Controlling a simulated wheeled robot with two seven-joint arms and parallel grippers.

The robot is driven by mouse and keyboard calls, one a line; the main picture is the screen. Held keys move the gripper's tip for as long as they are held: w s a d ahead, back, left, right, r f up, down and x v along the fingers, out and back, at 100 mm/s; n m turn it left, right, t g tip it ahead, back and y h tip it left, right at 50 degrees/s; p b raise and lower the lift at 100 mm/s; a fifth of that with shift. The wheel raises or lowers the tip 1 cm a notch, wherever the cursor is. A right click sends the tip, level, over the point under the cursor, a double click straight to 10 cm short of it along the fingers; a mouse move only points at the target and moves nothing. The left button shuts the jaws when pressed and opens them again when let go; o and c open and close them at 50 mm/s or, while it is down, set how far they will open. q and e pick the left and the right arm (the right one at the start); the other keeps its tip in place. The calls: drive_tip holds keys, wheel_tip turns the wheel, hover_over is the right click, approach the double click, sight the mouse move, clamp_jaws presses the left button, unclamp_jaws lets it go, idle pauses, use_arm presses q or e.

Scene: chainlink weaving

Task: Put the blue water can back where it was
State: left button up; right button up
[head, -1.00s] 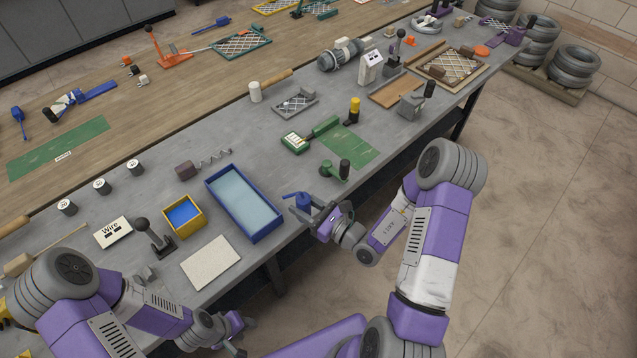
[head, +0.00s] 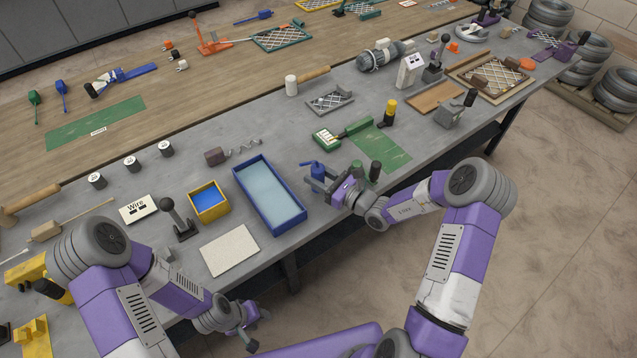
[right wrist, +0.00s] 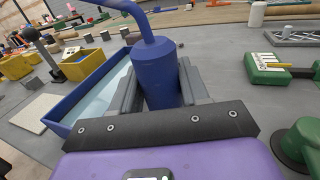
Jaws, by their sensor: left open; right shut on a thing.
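The blue water can (head: 316,170) is a small blue cylinder with a bent spout. In the right wrist view the can (right wrist: 160,75) stands upright between the two grey fingers. My right gripper (head: 322,184) is shut on it, over the grey bench just right of the blue-rimmed tray (head: 298,221). I cannot tell whether the can's base touches the bench. My left gripper (head: 252,328) is open and empty, low in front of the bench edge.
The blue-rimmed tray holds pale water. A green tool with a black knob (head: 375,170) stands close right of my right gripper. Left are a yellow box (head: 222,213) and a pale square sheet (head: 230,262).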

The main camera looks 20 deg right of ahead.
drive_tip(key=shift+f, duration=1.35)
drive_tip(key=shift+f+b, duration=0.1)
drive_tip(key=shift+b, duration=0.2)
drive_tip(key=o, duration=1.2)
drive_tip(key=shift+c, duration=0.2)
drive_tip(key=shift+r, duration=0.2)
drive_tip(key=p+v, duration=0.1)
drive_tip(key=v, duration=1.1)
